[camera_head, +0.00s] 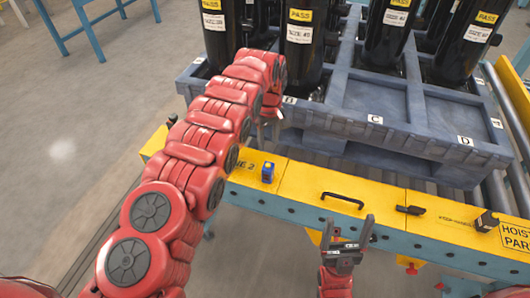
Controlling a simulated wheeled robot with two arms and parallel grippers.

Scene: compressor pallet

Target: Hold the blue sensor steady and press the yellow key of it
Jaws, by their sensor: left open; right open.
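The small blue sensor (268,173) stands on the yellow top of the conveyor-side beam, left of the black handle. Its yellow key is too small to make out. My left gripper (268,124) is open, beyond the sensor and apart from it, near the pallet's front left corner. My arm partly hides this gripper. My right gripper (347,228) is open and empty at the beam's near side, right of the sensor and nearer to me. Neither gripper touches the sensor.
A grey pallet (404,140) with lettered compartments holds several black compressors (300,40) behind the beam (310,186). A black handle (342,199), a small black latch (409,210) and a black block (486,221) sit on the beam. Rollers lie at the right.

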